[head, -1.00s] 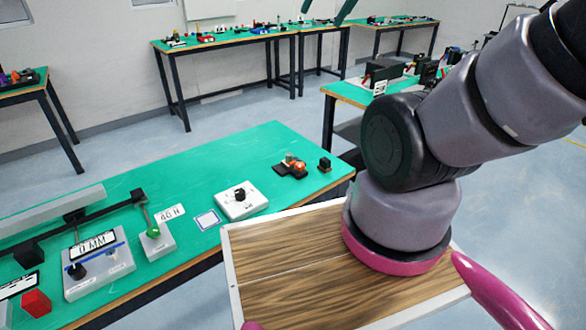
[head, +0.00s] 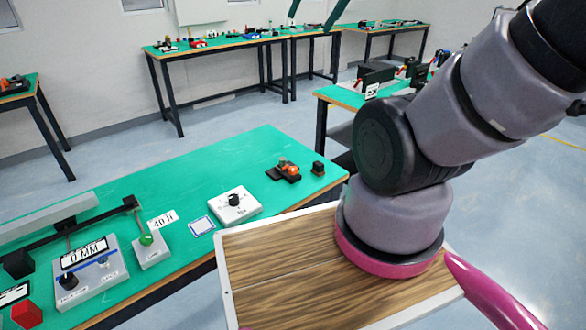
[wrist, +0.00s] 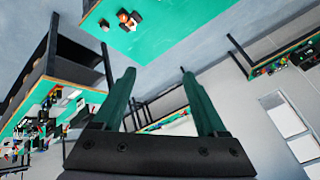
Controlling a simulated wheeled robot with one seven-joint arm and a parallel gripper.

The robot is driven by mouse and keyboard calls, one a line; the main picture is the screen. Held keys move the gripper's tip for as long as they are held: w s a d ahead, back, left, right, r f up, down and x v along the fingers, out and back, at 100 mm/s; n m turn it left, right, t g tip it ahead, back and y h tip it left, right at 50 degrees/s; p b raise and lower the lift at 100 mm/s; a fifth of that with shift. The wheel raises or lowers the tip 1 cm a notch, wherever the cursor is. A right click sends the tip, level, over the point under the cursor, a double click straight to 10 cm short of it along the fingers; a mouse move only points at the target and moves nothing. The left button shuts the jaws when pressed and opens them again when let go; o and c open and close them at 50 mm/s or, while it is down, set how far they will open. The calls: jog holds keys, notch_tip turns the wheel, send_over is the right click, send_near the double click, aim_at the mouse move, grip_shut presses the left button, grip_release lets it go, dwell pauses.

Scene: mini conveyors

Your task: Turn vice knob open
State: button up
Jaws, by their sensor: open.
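A white box with a black knob (head: 234,200) on top stands on the green bench in the head view. Its label is too small to read, so I cannot tell whether this is the vice knob. A small dark device with an orange part (head: 288,172) sits beyond it, possibly the vice; it also shows at the top of the wrist view (wrist: 127,20). My gripper (wrist: 158,72) has two green fingers spread apart with nothing between them. Its fingertips also appear at the top edge of the head view, high and well away from the bench devices.
The green bench (head: 150,195) also holds a grey box with a "0 MM" display (head: 90,285), a green-knobbed box (head: 151,250), a "40 N" sign (head: 163,219) and a red block (head: 27,315). Other benches stand behind. Open floor lies at right.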

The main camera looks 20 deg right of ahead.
jog(key=w+f+m+g, duration=0.25)
jog(key=w+f, duration=0.25)
jog(key=w, duration=0.5)
jog(key=m+g+h, duration=0.2)
jog(key=m+g, duration=0.2)
jog(key=m, duration=0.5)
send_over(294, 168)
notch_tip(294, 168, down, 38)
notch_tip(294, 168, down, 10)
jog(key=shift+r, duration=0.15)
grip_shut()
